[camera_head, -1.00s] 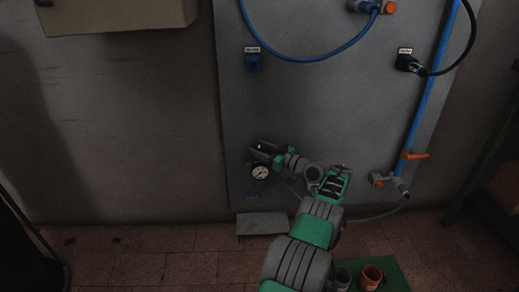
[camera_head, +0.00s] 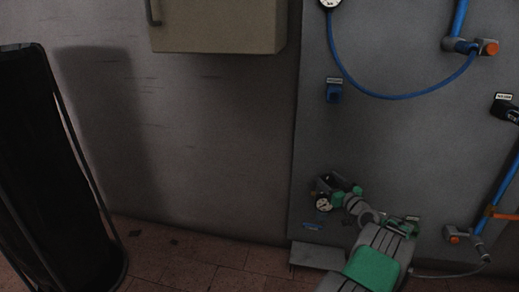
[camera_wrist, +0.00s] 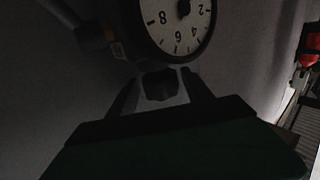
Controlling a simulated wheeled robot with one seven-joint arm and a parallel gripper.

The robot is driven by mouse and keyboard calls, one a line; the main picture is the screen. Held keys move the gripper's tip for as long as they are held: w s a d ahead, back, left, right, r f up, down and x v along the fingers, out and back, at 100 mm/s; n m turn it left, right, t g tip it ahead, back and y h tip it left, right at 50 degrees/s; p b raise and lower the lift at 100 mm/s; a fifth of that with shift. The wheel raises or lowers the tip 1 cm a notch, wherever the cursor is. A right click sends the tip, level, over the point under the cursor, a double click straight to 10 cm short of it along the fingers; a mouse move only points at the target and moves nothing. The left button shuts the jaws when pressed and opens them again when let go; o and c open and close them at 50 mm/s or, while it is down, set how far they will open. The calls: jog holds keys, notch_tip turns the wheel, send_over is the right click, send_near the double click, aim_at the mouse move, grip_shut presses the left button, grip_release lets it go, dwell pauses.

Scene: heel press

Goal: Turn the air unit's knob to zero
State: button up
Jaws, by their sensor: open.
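The air unit's round pressure gauge (camera_head: 323,203) is low on the grey panel in the head view, with a white dial. In the wrist view the gauge (camera_wrist: 182,20) fills the top, its numbers upside down. My gripper (camera_head: 328,184) is at the air unit in the head view, close beside the gauge. In the wrist view my open gripper (camera_wrist: 160,84) has its two fingers just below the dial. A small dark shape sits between them; I cannot tell whether it is the knob or whether the fingers touch it. The knob's setting cannot be read.
The grey panel (camera_head: 400,135) carries a blue hose (camera_head: 398,97), a blue fitting (camera_head: 333,93) and an orange-handled valve (camera_head: 503,215) to the right. A beige box (camera_head: 220,25) hangs at upper left. A dark framed object (camera_head: 45,160) stands at far left. Wall between is clear.

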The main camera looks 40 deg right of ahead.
aim_at(328, 182)
jog(key=shift+a+m+g+h, duration=0.1)
jog(key=shift+m+g+h, duration=0.3)
jog(key=shift+m+h, duration=0.6)
jog(key=h, duration=0.1)
jog(key=m+g+h, duration=0.1)
jog(key=h, duration=0.1)
jog(key=shift+w+a+m, duration=0.15)
jog(key=shift+w+m, duration=0.05)
jog(key=shift+m, duration=0.1)
jog(key=m+g+h, duration=0.3)
jog(key=g+h, duration=0.1)
jog(key=shift+m+h, duration=0.3)
jog(key=shift+m, duration=0.1)
jog(key=shift+g, duration=0.3)
jog(key=p+v, duration=0.4)
jog(key=v, duration=0.3)
jog(key=shift+s+r, duration=0.15)
jog(key=shift+s, duration=0.25)
jog(key=w+a+r+n+y+p, duration=0.2)
jog(key=w+a+r+y+p, duration=0.2)
jog(key=a+r+p, duration=0.4)
jog(key=w+a+r+n+y+p, duration=0.2)
jog(key=w+a+r+y+p, duration=0.2)
jog(key=a+r, duration=0.7)
jog(key=w+a+p, duration=0.2)
jog(key=a+p, duration=0.1)
jog(key=p, duration=0.1)
jog(key=shift+w+r+g, duration=0.3)
jog(key=shift+w+r, duration=0.05)
